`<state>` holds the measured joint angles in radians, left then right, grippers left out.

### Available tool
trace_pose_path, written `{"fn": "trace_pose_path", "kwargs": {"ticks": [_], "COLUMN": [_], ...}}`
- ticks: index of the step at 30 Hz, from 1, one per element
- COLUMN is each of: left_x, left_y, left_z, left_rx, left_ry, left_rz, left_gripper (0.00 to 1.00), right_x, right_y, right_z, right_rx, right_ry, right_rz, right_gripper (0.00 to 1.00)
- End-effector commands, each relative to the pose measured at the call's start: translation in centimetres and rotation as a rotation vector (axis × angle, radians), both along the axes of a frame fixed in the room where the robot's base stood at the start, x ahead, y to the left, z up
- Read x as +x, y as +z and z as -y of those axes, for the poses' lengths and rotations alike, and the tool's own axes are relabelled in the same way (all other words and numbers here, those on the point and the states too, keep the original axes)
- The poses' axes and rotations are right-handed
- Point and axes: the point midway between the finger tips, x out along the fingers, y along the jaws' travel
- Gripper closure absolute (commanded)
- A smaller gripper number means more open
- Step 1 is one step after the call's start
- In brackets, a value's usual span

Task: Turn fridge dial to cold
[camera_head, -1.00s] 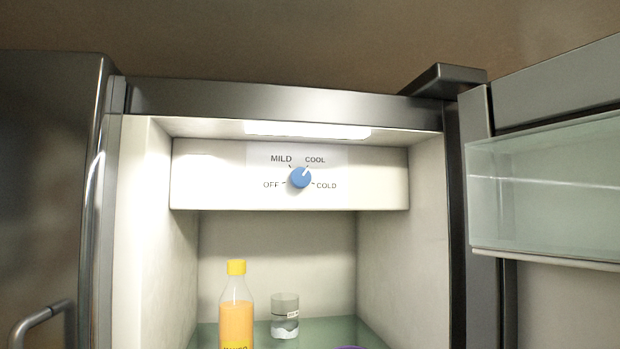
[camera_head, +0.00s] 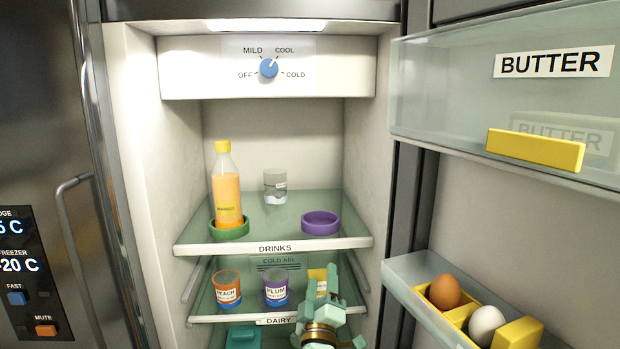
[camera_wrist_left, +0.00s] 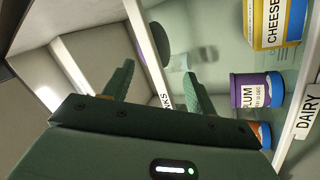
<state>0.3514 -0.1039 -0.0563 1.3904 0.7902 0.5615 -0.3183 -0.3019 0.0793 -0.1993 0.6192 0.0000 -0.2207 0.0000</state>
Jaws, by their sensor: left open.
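The blue fridge dial (camera_head: 269,68) sits on a white control panel (camera_head: 185,80) at the top of the open fridge. OFF, MILD, COOL and COLD are printed around it, and its white mark points up and right toward COOL. My left gripper (camera_head: 322,279) is at the bottom of the head view, well below and right of the dial, in front of the dairy shelf. In the left wrist view its two green fingers (camera_wrist_left: 158,70) stand apart with nothing between them. The dial cannot be made out in the wrist view. My right gripper is not in view.
The drinks shelf (camera_head: 270,246) holds an orange bottle (camera_head: 227,190), a clear jar (camera_head: 275,188) and a purple ring (camera_head: 321,223). Tubs stand on the dairy shelf (camera_head: 245,315). The open door's butter bin (camera_head: 430,115) juts in at right. Space before the dial is clear.

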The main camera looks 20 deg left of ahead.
Motion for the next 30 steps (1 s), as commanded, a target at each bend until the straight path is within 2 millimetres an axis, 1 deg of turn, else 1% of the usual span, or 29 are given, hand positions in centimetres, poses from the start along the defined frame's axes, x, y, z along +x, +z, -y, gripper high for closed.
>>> {"fn": "trace_pose_path", "kwargs": {"ticks": [1, 2, 3, 5, 6, 8, 9, 11, 12, 15, 18, 20, 22, 26, 30], "left_x": [0.1, 0.0, -0.4, -1.5, -2.7, -4.9, -6.4, -8.1, -8.9, -10.4, -11.5, -11.6, -11.3, -9.6, -6.7], "left_y": [4.8, 7.3, 10.9, 16.5, 20.6, 26.8, 30.2, 34.3, 36.6, 41.3, 44.0, 44.7, 44.9, 44.9, 44.9], "left_z": [-1.1, -1.9, -3.1, -5.1, -6.6, -8.7, -9.7, -10.1, -9.7, -7.8, -6.1, -5.6, -5.7, -6.8, -8.6], "left_rx": [-0.086, -0.147, -0.241, -0.410, -0.557, -0.844, -1.054, -1.357, -1.533, -1.852, -2.010, -2.051, -2.066, -2.062, -2.061], "left_ry": [0.038, 0.062, 0.094, 0.139, 0.164, 0.180, 0.164, 0.096, 0.031, -0.151, -0.282, -0.321, -0.333, -0.330, -0.326], "left_rz": [0.104, 0.166, 0.254, 0.401, 0.510, 0.682, 0.775, 0.860, 0.883, 0.865, 0.815, 0.795, 0.784, 0.785, 0.785], "left_gripper": [0.43, 0.43, 0.43, 0.43, 0.43, 0.43, 0.43, 0.43, 0.43, 0.43, 0.43, 0.43, 0.43, 0.43, 0.43], "right_x": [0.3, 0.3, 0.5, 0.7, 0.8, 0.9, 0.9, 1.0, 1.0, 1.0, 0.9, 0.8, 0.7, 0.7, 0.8], "right_y": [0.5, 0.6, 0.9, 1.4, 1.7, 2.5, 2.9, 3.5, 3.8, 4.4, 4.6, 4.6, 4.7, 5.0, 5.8], "right_z": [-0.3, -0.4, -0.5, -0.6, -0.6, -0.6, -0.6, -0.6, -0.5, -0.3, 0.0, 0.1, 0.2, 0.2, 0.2], "right_rx": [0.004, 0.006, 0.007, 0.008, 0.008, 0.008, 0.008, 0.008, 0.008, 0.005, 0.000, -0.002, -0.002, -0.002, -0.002], "right_ry": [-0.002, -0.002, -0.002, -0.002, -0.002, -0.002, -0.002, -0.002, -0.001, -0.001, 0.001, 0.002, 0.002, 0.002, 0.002], "right_rz": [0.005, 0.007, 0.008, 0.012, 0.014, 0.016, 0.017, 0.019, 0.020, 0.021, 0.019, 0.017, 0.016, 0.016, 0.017], "right_gripper": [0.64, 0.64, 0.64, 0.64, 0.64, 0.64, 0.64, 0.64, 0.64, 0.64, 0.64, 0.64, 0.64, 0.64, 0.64]}}
